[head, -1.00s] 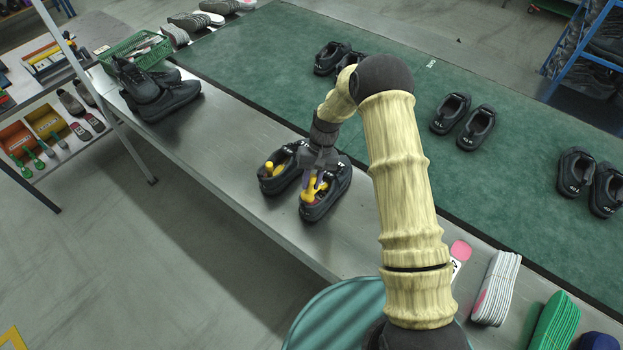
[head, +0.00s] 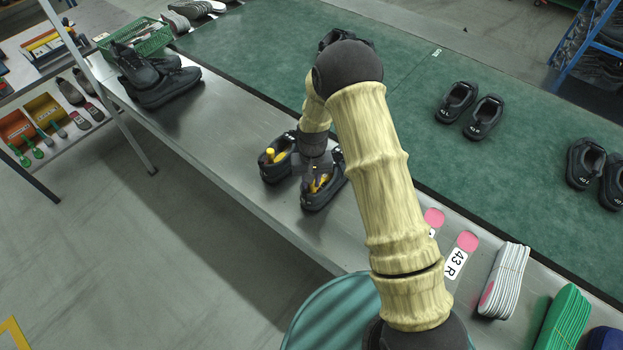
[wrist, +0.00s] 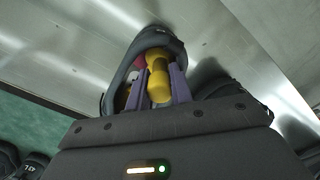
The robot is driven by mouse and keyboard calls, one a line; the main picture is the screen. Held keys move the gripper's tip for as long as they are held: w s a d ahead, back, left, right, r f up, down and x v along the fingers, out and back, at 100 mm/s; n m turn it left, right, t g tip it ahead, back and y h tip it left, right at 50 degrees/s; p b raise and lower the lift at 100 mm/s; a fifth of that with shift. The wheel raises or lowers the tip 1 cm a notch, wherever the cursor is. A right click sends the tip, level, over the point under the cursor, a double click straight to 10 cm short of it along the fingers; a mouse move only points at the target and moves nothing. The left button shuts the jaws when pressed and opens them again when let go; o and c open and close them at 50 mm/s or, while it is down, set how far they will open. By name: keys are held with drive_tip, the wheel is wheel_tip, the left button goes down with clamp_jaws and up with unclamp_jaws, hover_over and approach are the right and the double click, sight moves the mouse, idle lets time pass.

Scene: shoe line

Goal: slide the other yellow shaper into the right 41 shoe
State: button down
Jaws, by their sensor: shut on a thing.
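A pair of dark shoes stands on the steel bench strip in the head view. The left shoe of the pair (head: 270,172) has a yellow shaper (head: 269,156) in its opening. My gripper (head: 318,178) is over the right shoe of the pair (head: 322,196), shut on a second yellow shaper (wrist: 158,78). In the wrist view the shaper is between the two purple-grey fingers and sits in the opening of that shoe (wrist: 178,48). How deep it sits is partly hidden by my gripper. The size marks on this pair are hidden or unreadable.
More dark shoe pairs stand on the green belt (head: 420,170); one (head: 468,112) is to the right. Stacked dark shoes (head: 155,80) and a green basket (head: 140,42) are at the bench's far left. Insoles (head: 503,280) lie at the near right. Bare steel surrounds the pair.

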drive_tip(key=c, duration=1.2)
unclamp_jaws()
drive_tip(key=shift+o, duration=0.2)
drive_tip(key=shift+r+p, duration=1)
drive_tip(key=shift+r, duration=0.5)
drive_tip(key=shift+r+p, duration=2.35)
drive_tip(key=shift+r, duration=1.15)
